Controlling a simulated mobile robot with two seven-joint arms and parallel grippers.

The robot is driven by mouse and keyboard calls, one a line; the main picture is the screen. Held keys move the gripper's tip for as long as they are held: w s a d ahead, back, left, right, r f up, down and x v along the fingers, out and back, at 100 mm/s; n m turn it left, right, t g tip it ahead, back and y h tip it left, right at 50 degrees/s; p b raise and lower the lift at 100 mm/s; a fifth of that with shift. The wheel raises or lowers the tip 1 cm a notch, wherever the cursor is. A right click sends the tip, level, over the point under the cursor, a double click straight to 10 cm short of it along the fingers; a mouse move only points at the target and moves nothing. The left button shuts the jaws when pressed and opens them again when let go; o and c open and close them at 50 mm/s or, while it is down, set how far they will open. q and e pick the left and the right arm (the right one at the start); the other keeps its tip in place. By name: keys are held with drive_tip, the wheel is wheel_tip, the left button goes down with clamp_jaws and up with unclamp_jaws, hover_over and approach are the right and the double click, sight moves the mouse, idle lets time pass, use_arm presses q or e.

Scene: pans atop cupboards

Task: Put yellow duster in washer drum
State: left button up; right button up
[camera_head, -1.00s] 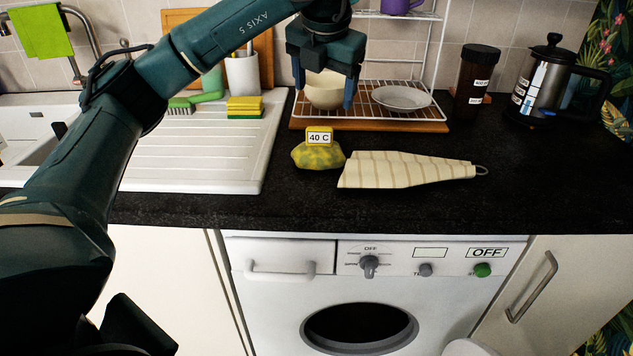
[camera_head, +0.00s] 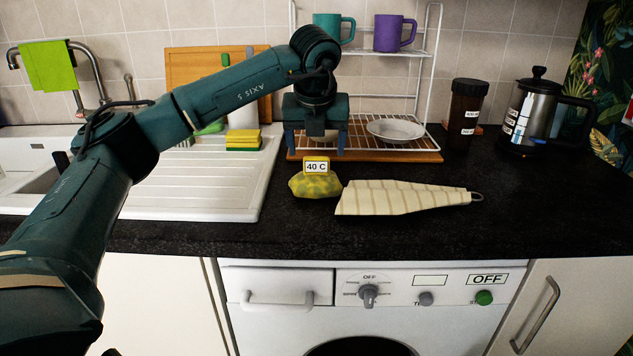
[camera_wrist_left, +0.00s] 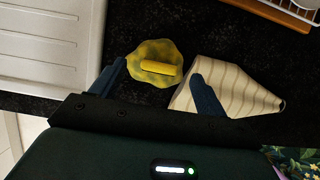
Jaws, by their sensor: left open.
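The yellow duster (camera_head: 315,185) lies crumpled on the black worktop, with a "40 C" tag (camera_head: 317,166) standing on it. It also shows in the left wrist view (camera_wrist_left: 153,65), ahead of and between the fingers. My left gripper (camera_head: 315,150) points down above and just behind the duster in the head view. It is open and empty, one finger over the striped cloth (camera_wrist_left: 235,88) in the wrist view. The washer (camera_head: 375,285) is under the worktop; its round drum opening (camera_head: 360,347) shows only at the bottom edge. My right gripper is not in view.
The striped cloth (camera_head: 405,198) lies right beside the duster. A dish rack (camera_head: 425,95) with a plate (camera_head: 395,130) stands behind. A white draining board (camera_head: 190,200) is at left, a brown jar (camera_head: 465,112) and cafetière (camera_head: 535,110) at right. The worktop's front strip is clear.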

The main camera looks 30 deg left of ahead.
sight(316, 157)
use_arm(q)
drive_tip(key=x, duration=0.4)
drive_tip(key=shift+s+f, duration=0.1)
drive_tip(key=shift+f, duration=0.15)
drive_tip(key=shift+c, duration=0.3)
drive_tip(key=shift+r, duration=0.1)
drive_tip(key=c, duration=1.4)
wheel_tip(316, 157, up, 10)
drive_tip(key=shift+d+f+p, duration=0.1)
drive_tip(key=shift+p, duration=0.25)
drive_tip(key=shift+c, duration=0.2)
